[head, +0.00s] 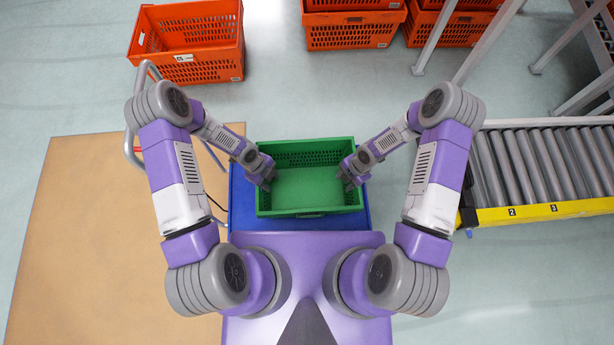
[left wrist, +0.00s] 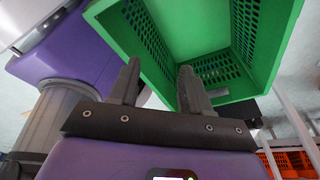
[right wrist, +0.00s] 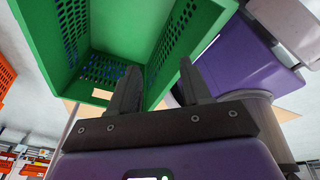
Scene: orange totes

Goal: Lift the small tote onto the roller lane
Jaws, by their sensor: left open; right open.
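The small green tote (head: 307,206) sits upright and empty on a blue platform (head: 240,195) in front of my base. My left gripper (head: 268,180) is at the tote's left end and my right gripper (head: 347,179) at its right end. In the left wrist view, the open fingers of my left gripper (left wrist: 158,85) point at the tote's end wall (left wrist: 165,70). In the right wrist view, the open fingers of my right gripper (right wrist: 158,88) point at the tote (right wrist: 40,45). I cannot tell whether any finger touches the wall. The roller lane (head: 540,165) is to the right.
The lane has a yellow front rail (head: 540,211) with numbers. An orange tote (head: 188,45) stands on the floor at the back left, with stacked orange totes (head: 350,28) behind the green one. Grey metal posts (head: 432,38) stand behind the lane. A tan floor patch (head: 80,230) lies left.

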